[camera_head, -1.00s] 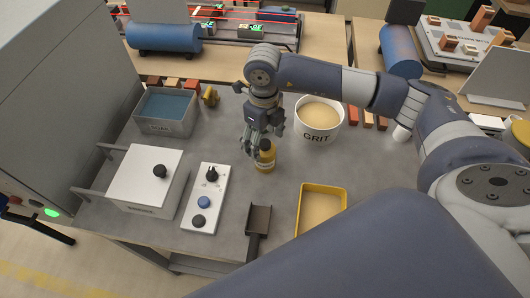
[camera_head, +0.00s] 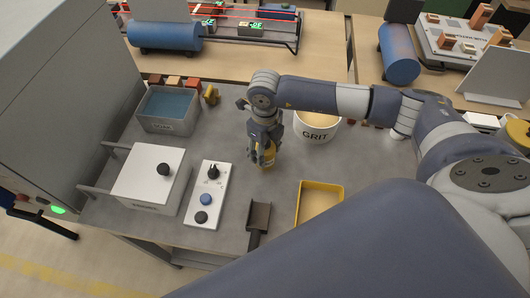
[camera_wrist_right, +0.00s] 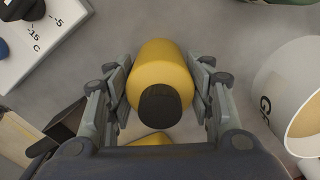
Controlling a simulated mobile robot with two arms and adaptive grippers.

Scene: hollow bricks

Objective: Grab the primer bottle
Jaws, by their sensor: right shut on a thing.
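The primer bottle is yellow with a dark cap. It stands on the grey table in the head view (camera_head: 268,158), partly hidden by the fingers. In the right wrist view the bottle (camera_wrist_right: 160,75) is between the two finger pads, cap toward the camera. My right gripper (camera_head: 264,150) reaches down over the bottle and is shut on it; its fingers also show in the right wrist view (camera_wrist_right: 160,90), one on each side. I cannot tell whether the bottle is lifted. My left gripper is not in view.
The white GRIT bucket (camera_head: 317,128) stands close to the right of the bottle. A yellow tray (camera_head: 343,205), a dark scoop (camera_head: 258,216), a control panel (camera_head: 208,195), a white box (camera_head: 150,176) and a grey tub of blue liquid (camera_head: 190,125) surround it. Some table around the bottle is free.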

